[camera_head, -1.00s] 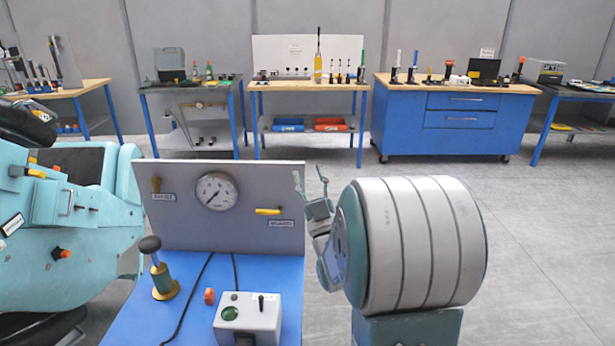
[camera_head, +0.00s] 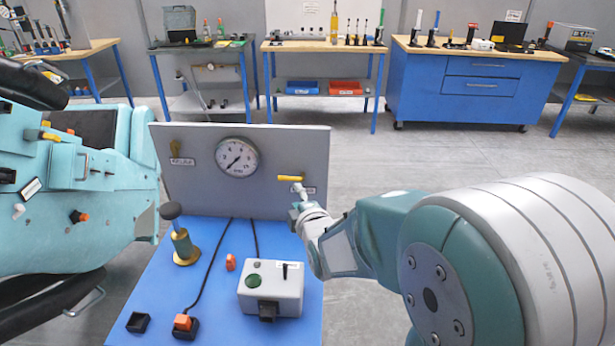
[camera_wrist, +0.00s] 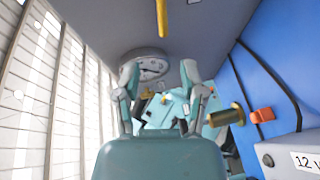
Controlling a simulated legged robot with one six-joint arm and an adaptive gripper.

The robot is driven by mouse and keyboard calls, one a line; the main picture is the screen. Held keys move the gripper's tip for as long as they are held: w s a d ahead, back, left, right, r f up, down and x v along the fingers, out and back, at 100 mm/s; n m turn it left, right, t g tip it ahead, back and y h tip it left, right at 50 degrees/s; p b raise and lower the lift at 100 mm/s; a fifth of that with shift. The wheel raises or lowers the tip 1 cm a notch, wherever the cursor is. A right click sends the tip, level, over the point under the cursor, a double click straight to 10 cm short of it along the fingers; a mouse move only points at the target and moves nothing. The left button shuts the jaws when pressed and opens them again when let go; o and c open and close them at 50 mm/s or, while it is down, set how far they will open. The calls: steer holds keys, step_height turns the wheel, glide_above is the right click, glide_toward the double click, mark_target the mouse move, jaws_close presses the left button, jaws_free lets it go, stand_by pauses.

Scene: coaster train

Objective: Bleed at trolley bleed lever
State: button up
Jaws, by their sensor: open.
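The trolley has an upright grey panel (camera_head: 270,150) on a blue top (camera_head: 215,310). A yellow lever (camera_head: 290,178) lies horizontal on the panel's right side, with a small label below it. My gripper (camera_head: 298,193) is just below and in front of the yellow lever. In the wrist view my open gripper (camera_wrist: 159,72) has nothing between its fingers. The yellow lever (camera_wrist: 161,18) shows beyond the fingertips, apart from them.
A gauge (camera_head: 237,157) sits on the panel. A dark-knobbed brass plunger (camera_head: 183,245), an orange knob (camera_head: 231,262) and a grey box (camera_head: 272,287) stand on the blue top. A teal machine (camera_head: 70,190) is at left. Benches line the back; the floor between is clear.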

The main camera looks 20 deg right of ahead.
mark_target(285, 180)
steer(key=w, duration=0.3)
steer(key=w+f, duration=0.1)
steer(key=w, duration=0.3)
steer(key=w+f, duration=0.1)
steer(key=w, duration=0.2)
steer(key=shift+w+a+f, duration=0.1)
steer(key=shift+w+a, duration=0.15)
steer(key=shift+w, duration=0.05)
jaws_close()
